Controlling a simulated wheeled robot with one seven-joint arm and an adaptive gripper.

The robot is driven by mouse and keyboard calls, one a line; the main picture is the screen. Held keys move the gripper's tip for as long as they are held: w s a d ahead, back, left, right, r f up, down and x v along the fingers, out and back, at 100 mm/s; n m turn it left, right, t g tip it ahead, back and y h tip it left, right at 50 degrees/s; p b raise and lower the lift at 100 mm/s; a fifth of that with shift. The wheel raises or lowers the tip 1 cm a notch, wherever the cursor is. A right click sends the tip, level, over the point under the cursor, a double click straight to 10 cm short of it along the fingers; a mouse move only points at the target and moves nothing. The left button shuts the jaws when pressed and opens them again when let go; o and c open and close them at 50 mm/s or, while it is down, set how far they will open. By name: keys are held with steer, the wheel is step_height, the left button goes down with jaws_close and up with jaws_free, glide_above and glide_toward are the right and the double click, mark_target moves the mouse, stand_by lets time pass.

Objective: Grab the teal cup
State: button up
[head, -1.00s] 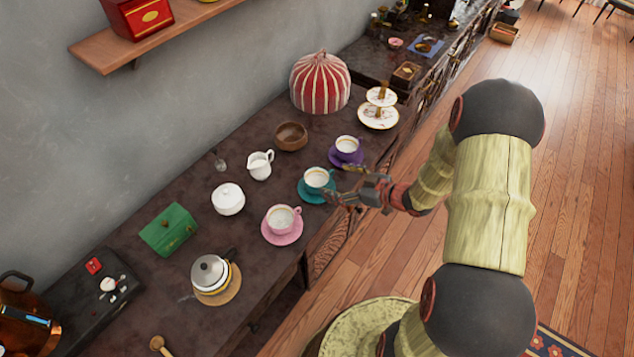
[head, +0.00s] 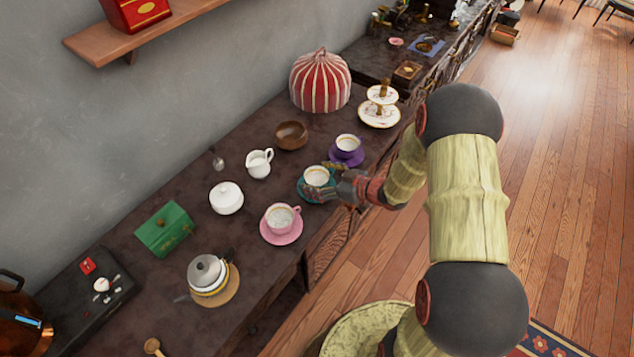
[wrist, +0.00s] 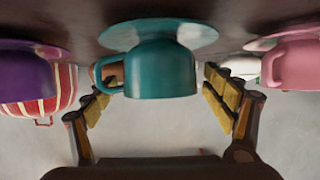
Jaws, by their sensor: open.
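The teal cup (head: 316,176) stands upright on its teal saucer (head: 304,192) near the front edge of the dark sideboard. My gripper (head: 322,180) is at the cup, its fingers open and partly covering the cup and saucer in the head view. In the wrist view, which looks upside down, the teal cup (wrist: 160,70) sits centred between the two spread fingers (wrist: 168,98), with its handle toward the left finger. I cannot tell whether either finger touches it.
A purple cup (head: 348,144) and a pink cup (head: 280,217) stand on saucers on either side. A white creamer (head: 259,163), a white sugar bowl (head: 226,198) and a wooden bowl (head: 291,135) stand behind. The floor (head: 420,235) in front is open.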

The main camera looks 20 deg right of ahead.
steer(key=shift+c, duration=1.2)
steer(key=c, duration=1.1)
steer(key=shift+o, duration=0.2)
steer(key=shift+r, duration=0.1)
